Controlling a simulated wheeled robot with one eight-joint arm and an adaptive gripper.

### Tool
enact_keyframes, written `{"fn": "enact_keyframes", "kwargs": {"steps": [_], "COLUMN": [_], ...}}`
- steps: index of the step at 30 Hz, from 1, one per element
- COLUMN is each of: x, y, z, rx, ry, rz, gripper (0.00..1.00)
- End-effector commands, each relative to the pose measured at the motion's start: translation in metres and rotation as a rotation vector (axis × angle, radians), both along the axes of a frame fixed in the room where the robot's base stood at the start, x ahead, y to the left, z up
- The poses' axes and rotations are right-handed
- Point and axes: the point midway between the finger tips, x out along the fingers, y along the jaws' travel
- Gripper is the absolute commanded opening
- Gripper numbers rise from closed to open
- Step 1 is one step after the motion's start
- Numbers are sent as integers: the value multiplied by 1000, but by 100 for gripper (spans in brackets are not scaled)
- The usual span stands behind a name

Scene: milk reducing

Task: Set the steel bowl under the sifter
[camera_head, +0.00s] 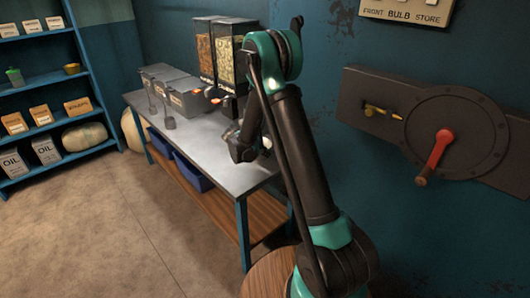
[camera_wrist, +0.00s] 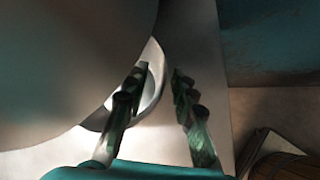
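My gripper (camera_wrist: 158,72) shows in the wrist view with its two fingers apart and a clear gap between them. A shiny, pale curved rim, seemingly the steel bowl (camera_wrist: 154,91), is by the left finger; the right finger is to its right, outside the rim. I cannot tell whether either finger touches it. A large, smooth, grey-brown rounded thing (camera_wrist: 60,60) fills the upper left and hides much of the bowl; I cannot tell what it is. In the head view my gripper hangs low over the right end of the table, largely hidden by my arm. I cannot make out the sifter.
The metal-topped table (camera_head: 205,150) stands along the wall. It carries grey lidded bins (camera_head: 178,97) and tall clear dispensers (camera_head: 226,57). Blue crates (camera_head: 192,172) sit below. A stocked shelf (camera_head: 41,83) is at left, a wall panel with a red lever (camera_head: 437,150) at right. The floor is open.

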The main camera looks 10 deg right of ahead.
Motion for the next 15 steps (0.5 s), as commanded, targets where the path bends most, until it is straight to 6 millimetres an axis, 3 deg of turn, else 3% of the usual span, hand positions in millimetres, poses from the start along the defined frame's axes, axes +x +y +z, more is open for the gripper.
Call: {"fn": "enact_keyframes", "kwargs": {"steps": [5,15], "x": [-5,-37], "y": [6,42], "z": [8,54], "rx": [-1,-1], "ry": [0,0], "rz": [3,3], "gripper": [26,26]}}
